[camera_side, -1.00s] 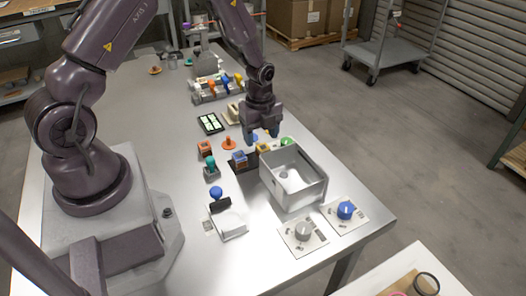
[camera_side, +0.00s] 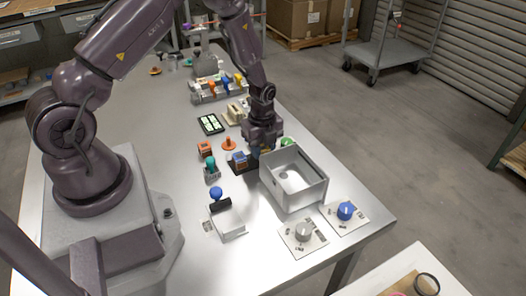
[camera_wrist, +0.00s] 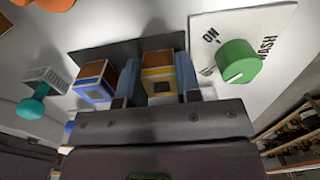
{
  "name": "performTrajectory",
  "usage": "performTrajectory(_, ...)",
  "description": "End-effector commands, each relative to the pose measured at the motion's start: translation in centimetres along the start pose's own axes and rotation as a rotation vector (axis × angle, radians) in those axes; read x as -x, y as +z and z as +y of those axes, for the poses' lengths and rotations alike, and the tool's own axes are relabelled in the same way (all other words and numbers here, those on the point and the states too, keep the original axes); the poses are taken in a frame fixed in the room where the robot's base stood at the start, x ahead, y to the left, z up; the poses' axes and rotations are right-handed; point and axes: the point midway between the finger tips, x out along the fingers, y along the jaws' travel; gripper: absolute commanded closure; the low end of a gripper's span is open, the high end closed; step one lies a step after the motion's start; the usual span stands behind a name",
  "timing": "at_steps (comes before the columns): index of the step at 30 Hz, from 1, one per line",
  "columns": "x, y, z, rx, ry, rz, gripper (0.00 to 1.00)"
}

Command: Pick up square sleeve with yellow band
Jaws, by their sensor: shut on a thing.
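The square sleeve with the yellow band (camera_wrist: 158,76) is a small brown-topped block with a yellow stripe. In the wrist view it sits between the two blue-grey fingers of my gripper (camera_wrist: 160,80), which are shut on it. It stands at the dark base plate (camera_wrist: 120,48); whether it touches the plate is unclear. In the side view my gripper (camera_side: 262,150) is low over the table behind the grey bin, and the sleeve is mostly hidden there. A similar sleeve with a blue band (camera_wrist: 93,82) stands just left of the fingers; it also shows in the side view (camera_side: 239,160).
A grey open bin (camera_side: 310,185) stands close to the right of my gripper. A green knob (camera_wrist: 237,62) on a white panel is right of the fingers. A teal-handled piece (camera_side: 211,168), an orange-banded sleeve (camera_side: 205,150) and an orange piece (camera_side: 229,143) stand left.

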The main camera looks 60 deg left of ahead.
Motion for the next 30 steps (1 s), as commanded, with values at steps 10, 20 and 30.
performTrajectory(10, 1.5, 0.0, -0.1, 0.000, -0.003, 0.000, 0.91)
performTrajectory(20, 8.0, -1.0, 3.8, 0.001, -0.005, -0.001, 0.91)
performTrajectory(30, 12.0, -3.1, 11.0, 0.001, -0.002, -0.001, 0.91)
